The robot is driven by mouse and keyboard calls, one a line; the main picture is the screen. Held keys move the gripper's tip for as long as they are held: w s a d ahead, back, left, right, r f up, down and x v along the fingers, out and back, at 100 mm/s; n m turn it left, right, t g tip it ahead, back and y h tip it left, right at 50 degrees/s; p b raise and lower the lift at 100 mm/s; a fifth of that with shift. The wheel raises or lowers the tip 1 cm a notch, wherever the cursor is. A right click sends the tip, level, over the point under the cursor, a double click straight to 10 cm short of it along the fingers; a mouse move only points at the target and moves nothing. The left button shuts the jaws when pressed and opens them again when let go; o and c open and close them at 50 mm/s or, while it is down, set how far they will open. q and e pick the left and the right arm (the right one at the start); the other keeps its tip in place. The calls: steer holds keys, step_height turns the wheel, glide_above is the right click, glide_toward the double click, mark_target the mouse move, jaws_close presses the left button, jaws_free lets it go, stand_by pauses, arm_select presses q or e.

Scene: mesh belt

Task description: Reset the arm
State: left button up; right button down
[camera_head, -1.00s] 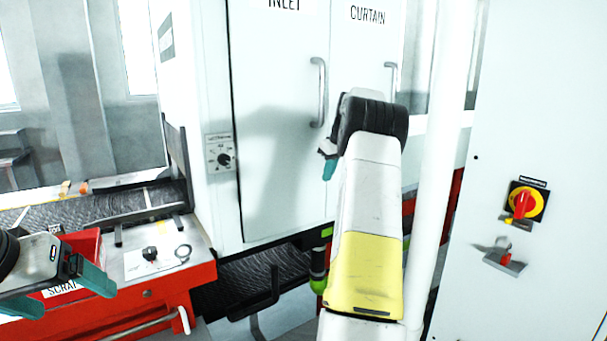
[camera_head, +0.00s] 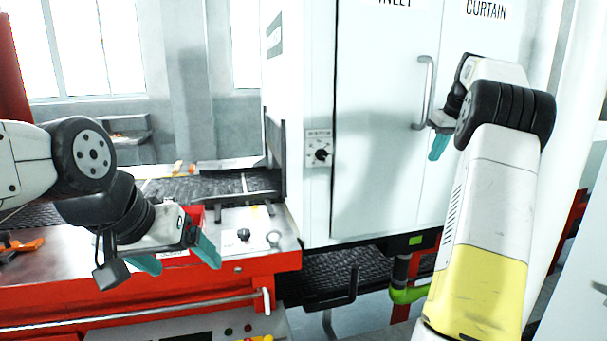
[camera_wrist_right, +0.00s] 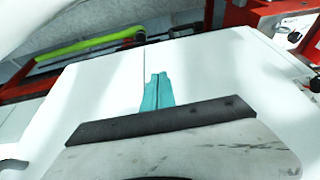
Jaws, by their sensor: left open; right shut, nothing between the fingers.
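My left gripper (camera_head: 178,262) is at the left in the head view, above the front of the red-framed bench. Its teal fingers are spread apart with nothing between them. My right gripper (camera_head: 438,147) is at the upper right in the head view, in front of the white cabinet doors, its teal fingers pointing down. In the right wrist view its teal fingers (camera_wrist_right: 157,92) lie together with nothing between them, against a white panel. My right arm's wrist hides part of the curtain door.
The white cabinet (camera_head: 375,195) has a vertical door handle (camera_head: 425,92) left of my right gripper. A small dial plate (camera_head: 319,148) is on its side. The red bench (camera_head: 130,296) has a front rail (camera_head: 150,312). A dark mesh belt (camera_head: 255,183) runs into the cabinet.

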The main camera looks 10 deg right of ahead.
steer(key=s+a+r+t, duration=0.1)
steer(key=s+a+r, duration=0.2)
steer(key=s+a, duration=0.5)
steer(key=s+a+r, duration=0.2)
steer(key=s+a, duration=0.1)
steer(key=a, duration=0.9)
steer(key=s+a+f, duration=0.4)
steer(key=s, duration=0.3)
steer(key=s+a+f+m+y, duration=0.1)
steer(key=s+a+f, duration=0.3)
steer(key=s, duration=0.4)
steer(key=s+a+f+t, duration=0.1)
steer(key=s+a+f, duration=0.2)
steer(key=s+a, duration=0.2)
steer(key=shift+s+a+f, duration=0.3)
steer(key=shift+s+f, duration=0.1)
steer(key=shift+s, duration=0.85)
